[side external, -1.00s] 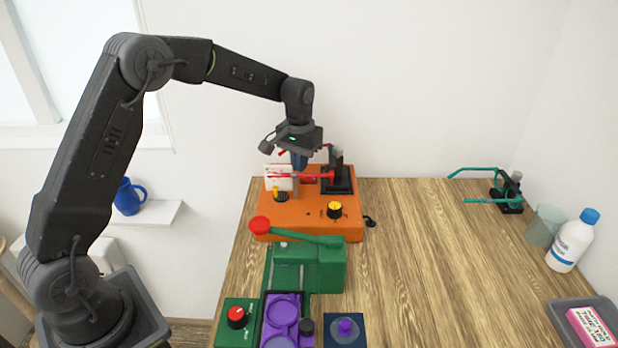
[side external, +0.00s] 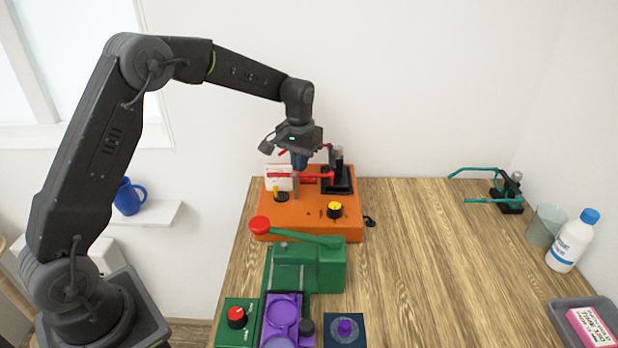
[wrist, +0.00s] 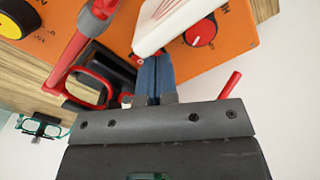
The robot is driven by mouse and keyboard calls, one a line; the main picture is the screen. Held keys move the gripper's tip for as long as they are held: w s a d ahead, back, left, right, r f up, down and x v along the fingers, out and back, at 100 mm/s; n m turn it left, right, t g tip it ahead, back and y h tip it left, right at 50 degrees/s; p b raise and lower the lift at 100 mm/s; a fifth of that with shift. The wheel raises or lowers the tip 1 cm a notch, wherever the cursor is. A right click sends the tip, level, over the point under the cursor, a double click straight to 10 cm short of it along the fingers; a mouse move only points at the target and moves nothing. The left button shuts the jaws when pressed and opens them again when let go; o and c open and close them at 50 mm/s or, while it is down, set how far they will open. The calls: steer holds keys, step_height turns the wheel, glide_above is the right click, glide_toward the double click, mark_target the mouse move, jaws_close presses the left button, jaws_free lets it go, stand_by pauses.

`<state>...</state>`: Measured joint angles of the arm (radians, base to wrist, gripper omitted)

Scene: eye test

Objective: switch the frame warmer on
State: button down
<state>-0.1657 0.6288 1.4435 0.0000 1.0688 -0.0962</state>
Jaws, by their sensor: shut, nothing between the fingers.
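An orange unit (side external: 308,228) stands at the table's back left, with a yellow-topped black knob (side external: 335,210) on its front. It carries a white panel (side external: 279,178), a red arm (side external: 318,176) and a black stand. My gripper (side external: 299,166) is above the back of this unit, beside the white panel. Its blue fingers (wrist: 152,62) are together and empty, close to the white panel's edge; contact cannot be told. No label is readable, so I cannot confirm which device is the frame warmer.
A green device (side external: 318,268) with a red-balled lever (side external: 260,225) stands in front. Nearby are a green box with a red knob (side external: 237,317), a purple tray (side external: 269,330) and a dark blue plate. Teal spectacles, a beaker and a bottle (side external: 568,245) are right. The table's middle is clear.

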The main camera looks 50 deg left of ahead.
steer(key=shift+f, duration=1.3)
stand_by(0.4)
step_height(320, 180, up, 7)
stand_by(1.0)
